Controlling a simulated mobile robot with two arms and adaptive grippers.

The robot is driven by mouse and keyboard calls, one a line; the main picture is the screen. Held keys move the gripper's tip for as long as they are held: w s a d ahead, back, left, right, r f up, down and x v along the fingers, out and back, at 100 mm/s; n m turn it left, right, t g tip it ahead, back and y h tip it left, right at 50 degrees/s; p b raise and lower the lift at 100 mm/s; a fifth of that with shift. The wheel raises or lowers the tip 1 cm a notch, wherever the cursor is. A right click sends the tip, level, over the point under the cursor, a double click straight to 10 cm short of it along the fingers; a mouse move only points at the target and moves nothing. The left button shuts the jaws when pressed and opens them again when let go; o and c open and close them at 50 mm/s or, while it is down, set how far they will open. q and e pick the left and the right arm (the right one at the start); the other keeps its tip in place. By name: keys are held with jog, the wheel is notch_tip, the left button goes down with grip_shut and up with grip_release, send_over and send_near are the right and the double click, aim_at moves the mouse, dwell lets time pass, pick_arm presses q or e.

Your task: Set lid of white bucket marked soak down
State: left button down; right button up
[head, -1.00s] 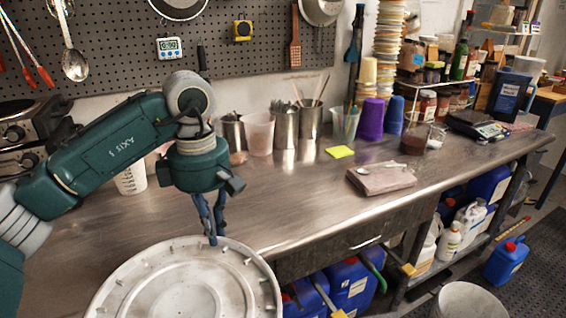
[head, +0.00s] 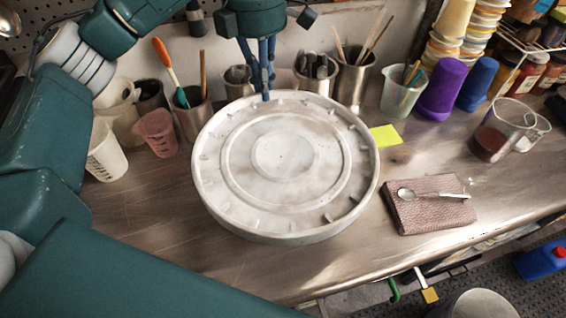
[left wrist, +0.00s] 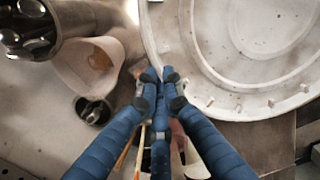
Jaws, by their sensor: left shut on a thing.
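The lid (head: 285,150) is a large round white-grey disc with rings and small tabs around its rim. In the head view it is over the steel worktop, roughly level; I cannot tell whether its underside touches the top. My left gripper (head: 266,92) is shut on its far rim. In the left wrist view, the blue fingers (left wrist: 160,78) meet at the edge of the lid (left wrist: 235,45). A pale round bucket (head: 478,304) shows partly at the bottom right, on the floor; no marking on it is readable. My right gripper is out of view.
Metal cups and tools stand behind the lid. A pink beaker (head: 155,132) and a white cup (head: 105,152) stand left. Worktop in front is bare.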

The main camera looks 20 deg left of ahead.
pick_arm(q)
jog(key=f+p, duration=0.1)
jog(key=f, duration=0.5)
jog(key=f+p, duration=0.1)
jog(key=f, duration=0.5)
jog(key=f+p, duration=0.1)
jog(key=f, duration=0.5)
jog(key=shift+s+f+p, duration=0.1)
jog(key=shift+s+p, duration=0.15)
jog(key=shift+p, duration=0.15)
jog(key=shift+f, duration=0.1)
jog(key=shift+f, duration=0.1)
jog(key=c, duration=2.4)
grip_release()
jog(key=shift+f, duration=0.1)
jog(key=o, duration=0.5)
